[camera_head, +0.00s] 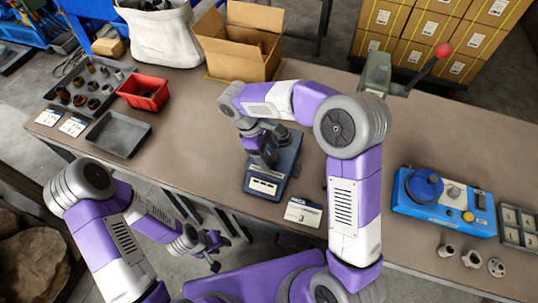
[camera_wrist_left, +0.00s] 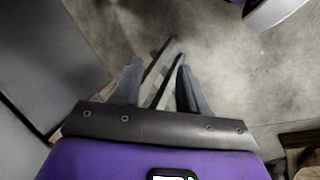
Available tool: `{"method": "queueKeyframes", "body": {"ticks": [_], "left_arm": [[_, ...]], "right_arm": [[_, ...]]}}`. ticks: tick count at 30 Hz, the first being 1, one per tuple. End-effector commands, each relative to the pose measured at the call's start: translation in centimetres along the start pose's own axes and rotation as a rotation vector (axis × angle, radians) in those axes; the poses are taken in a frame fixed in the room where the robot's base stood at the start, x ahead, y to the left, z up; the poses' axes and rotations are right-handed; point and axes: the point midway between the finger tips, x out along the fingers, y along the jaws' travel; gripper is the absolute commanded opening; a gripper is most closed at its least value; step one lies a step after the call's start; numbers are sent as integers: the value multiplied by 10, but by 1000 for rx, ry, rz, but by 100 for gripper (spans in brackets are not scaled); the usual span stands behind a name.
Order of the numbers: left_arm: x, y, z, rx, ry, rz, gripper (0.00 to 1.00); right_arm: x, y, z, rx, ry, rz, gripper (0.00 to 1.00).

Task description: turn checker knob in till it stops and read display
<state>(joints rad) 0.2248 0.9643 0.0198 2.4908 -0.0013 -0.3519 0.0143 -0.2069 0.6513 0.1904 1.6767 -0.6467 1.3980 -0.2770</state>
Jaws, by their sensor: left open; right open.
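The checker (camera_head: 280,180) is a dark blue-grey device on the bench, with a pale panel (camera_head: 263,187) on its front end. The panel's marks are too small to read. My right gripper (camera_head: 266,160) is over the middle of the checker, pointing down. It hides the part beneath it, so I cannot make out the knob or whether the fingers touch it. My left gripper (camera_head: 219,253) hangs off the front of the bench, apart from the checker. In the left wrist view its fingers (camera_wrist_left: 160,85) are spread and empty above the floor.
A white card (camera_head: 303,212) lies just right of the checker. A grey tray (camera_head: 118,134), a red bin (camera_head: 143,92) and an open carton (camera_head: 240,45) are at the left and back. A blue machine (camera_head: 443,205) stands at the right. Bench between is clear.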

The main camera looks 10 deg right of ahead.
Motion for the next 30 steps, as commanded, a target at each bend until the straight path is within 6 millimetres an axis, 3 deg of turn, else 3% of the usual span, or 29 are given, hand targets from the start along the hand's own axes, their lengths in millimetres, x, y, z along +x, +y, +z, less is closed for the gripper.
{"method": "queueKeyframes", "body": {"ticks": [11, 21, 30], "left_arm": [[2, -1, 0, 0, 0, 0, 43], [2, -1, 0, 0, 0, 0, 43], [-3, 1, 0, 0, 0, 0, 43]], "right_arm": [[7, 0, 0, -1, 1, 1, 73], [7, 0, 0, -1, 0, 0, 21], [6, 0, 0, 31, 0, -15, 18]]}}
